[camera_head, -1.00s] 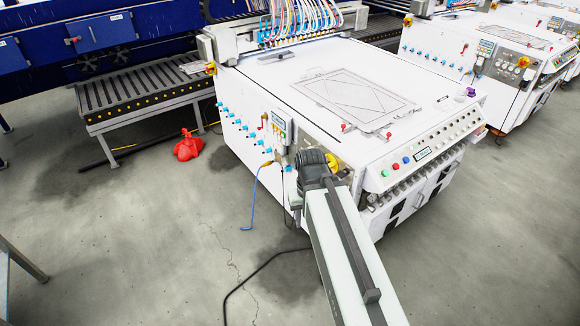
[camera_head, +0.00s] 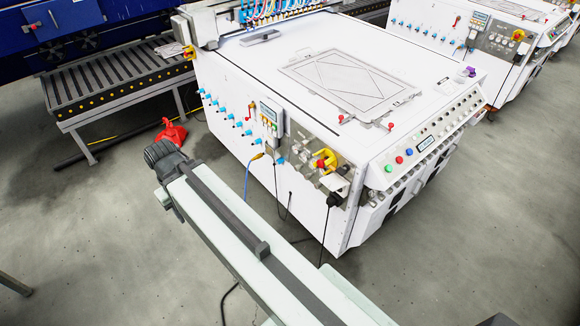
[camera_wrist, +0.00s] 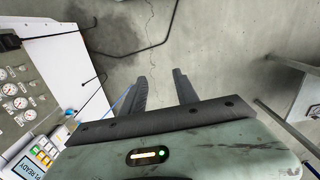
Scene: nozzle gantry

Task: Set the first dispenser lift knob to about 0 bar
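The white machine (camera_head: 262,85) has a row of small blue knobs (camera_head: 228,116) along its left side. I cannot tell which is the first dispenser lift knob, and no scale on them is readable. A metal panel (camera_head: 318,157) near the machine's front corner carries small fittings; in the wrist view a grey panel with several round gauges (camera_wrist: 12,90) is at the left edge. My gripper (camera_wrist: 159,75) has its two dark fingers apart, with nothing between them, over bare floor. In the head view my arm's dark end is left of the machine, apart from it; the fingers do not show.
A keypad box (camera_head: 270,116) and yellow switch (camera_head: 326,160) stick out from the machine's side. A blue hose (camera_head: 247,172) and dark cables hang below. A red object (camera_head: 171,131) lies on the floor near the roller conveyor (camera_head: 110,80). Floor left of my arm is open.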

